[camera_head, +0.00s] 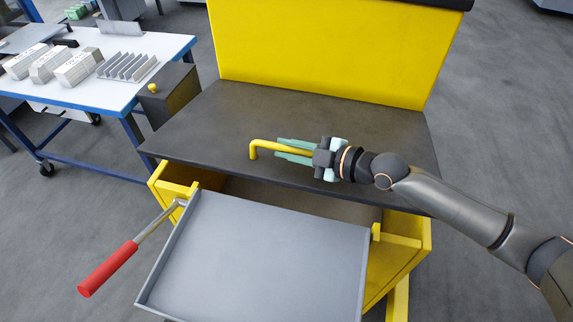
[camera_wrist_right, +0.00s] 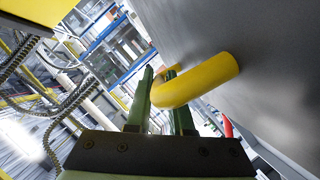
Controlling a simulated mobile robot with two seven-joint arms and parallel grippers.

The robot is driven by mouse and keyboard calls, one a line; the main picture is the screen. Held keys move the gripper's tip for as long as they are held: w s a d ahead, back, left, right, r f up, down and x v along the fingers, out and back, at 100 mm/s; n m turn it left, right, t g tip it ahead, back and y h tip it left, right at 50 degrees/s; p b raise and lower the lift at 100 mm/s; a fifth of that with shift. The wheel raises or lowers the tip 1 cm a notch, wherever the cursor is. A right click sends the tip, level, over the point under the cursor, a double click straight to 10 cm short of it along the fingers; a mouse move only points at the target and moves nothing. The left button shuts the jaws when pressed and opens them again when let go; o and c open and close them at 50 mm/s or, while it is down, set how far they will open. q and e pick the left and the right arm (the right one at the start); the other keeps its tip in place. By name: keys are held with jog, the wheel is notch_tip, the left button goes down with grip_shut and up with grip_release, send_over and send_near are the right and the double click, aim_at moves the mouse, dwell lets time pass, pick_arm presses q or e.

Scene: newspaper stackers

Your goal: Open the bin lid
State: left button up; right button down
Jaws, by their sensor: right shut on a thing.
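The bin lid (camera_head: 205,128) is a dark grey panel over the yellow bin (camera_head: 405,250). A dark gap shows below its front edge. A yellow bar handle (camera_head: 254,151) stands on the lid and also shows in the right wrist view (camera_wrist_right: 212,78). My right gripper (camera_head: 282,148) reaches in from the right, its pale green fingers along the handle. In the right wrist view the fingers (camera_wrist_right: 163,80) sit on either side of the bar, shut on it. Part of the handle is hidden behind the fingers. My left gripper is not in view.
A grey tray (camera_head: 265,255) juts out in front of the bin, with a red-handled lever (camera_head: 108,268) at its left. A tall yellow panel (camera_head: 330,50) rises behind the lid. A blue-edged table (camera_head: 165,50) with paper stacks stands at the back left.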

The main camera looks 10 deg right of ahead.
jog(key=w+d+r+m, duration=0.1)
jog(key=w+r, duration=0.2)
jog(key=r, duration=0.4)
jog(key=w+d+r+m+g, duration=0.1)
jog(key=w+d+r, duration=0.1)
jog(key=w+r, duration=0.2)
jog(key=shift+w+r+b, duration=0.25)
jog(key=shift+r+b, duration=0.15)
jog(key=shift+r, duration=1)
jog(key=shift+d, duration=0.1)
jog(key=c, duration=0.8)
grip_release()
jog(key=shift+f+g, duration=0.15)
jog(key=shift+g, duration=0.15)
jog(key=b+v, duration=0.3)
jog(key=v, duration=0.9)
jog(key=shift+s, duration=0.2)
jog(key=shift+d, duration=0.1)
